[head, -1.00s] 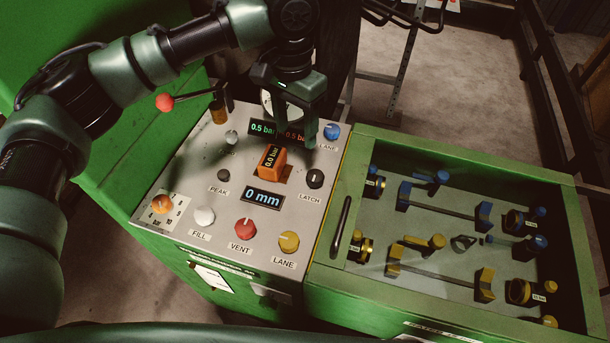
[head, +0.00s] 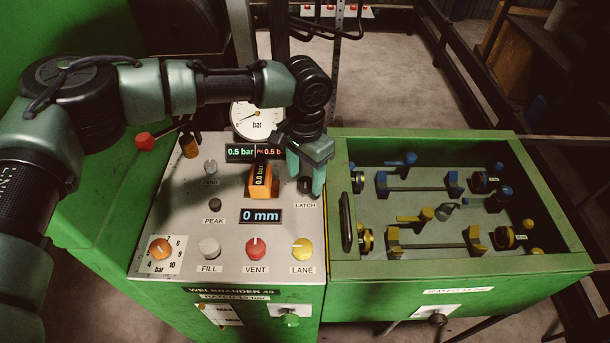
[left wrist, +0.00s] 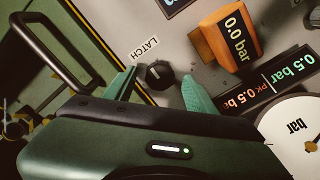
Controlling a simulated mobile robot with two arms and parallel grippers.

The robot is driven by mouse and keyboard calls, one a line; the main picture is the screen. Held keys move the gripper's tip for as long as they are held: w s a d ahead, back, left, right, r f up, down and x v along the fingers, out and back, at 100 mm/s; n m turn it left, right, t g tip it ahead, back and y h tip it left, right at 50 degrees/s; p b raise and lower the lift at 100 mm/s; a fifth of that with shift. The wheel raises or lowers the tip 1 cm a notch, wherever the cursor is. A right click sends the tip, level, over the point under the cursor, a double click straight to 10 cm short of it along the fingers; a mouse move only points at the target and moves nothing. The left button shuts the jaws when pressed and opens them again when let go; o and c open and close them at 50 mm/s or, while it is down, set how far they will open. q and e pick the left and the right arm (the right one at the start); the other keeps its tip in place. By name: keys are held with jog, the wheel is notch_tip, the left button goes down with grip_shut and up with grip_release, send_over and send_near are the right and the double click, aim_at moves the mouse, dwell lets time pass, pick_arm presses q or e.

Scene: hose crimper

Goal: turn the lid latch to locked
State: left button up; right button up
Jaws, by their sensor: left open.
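The latch knob (head: 304,185) is a small black knob on the grey panel, just above the printed word LATCH. In the left wrist view the knob (left wrist: 158,74) sits between the two green fingertips, with a pale mark on it. My left gripper (head: 306,186) is over the knob from above, its fingers on either side of it. In the left wrist view the gripper (left wrist: 160,88) is open, with gaps between the fingers and the knob. The knob is partly hidden by the fingers in the head view. My right gripper is not in view.
An orange block (head: 260,182) with a 0.0 bar display stands left of the latch. A round gauge (head: 256,122) and 0.5 bar displays are behind. Fill, vent and lane knobs line the front. A green tray (head: 340,262) with a black handle (head: 346,222) is at right.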

pick_arm(q)
jog(key=shift+f, duration=0.6)
grip_shut()
jog(key=shift+p, duration=0.3)
jog(key=shift+r+m+p, duration=0.2)
jog(key=shift+m+p, duration=0.7)
jog(key=m+p, duration=0.2)
jog(key=shift+m, duration=0.3)
jog(key=m+p, duration=0.1)
jog(key=m, duration=0.1)
jog(key=shift+m+p, duration=0.3)
jog(key=m+p, duration=0.1)
jog(key=m, duration=0.1)
jog(key=shift+f+m, duration=0.1)
jog(key=shift+m, duration=0.3)
jog(key=m, duration=0.2)
jog(key=shift+m+p, duration=0.3)
jog(key=shift+m, duration=0.1)
jog(key=m, duration=0.5)
jog(key=shift+p, duration=0.3)
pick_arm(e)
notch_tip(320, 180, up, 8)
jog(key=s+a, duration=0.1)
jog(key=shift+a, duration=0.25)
pick_arm(q)
jog(key=shift+m, duration=0.3)
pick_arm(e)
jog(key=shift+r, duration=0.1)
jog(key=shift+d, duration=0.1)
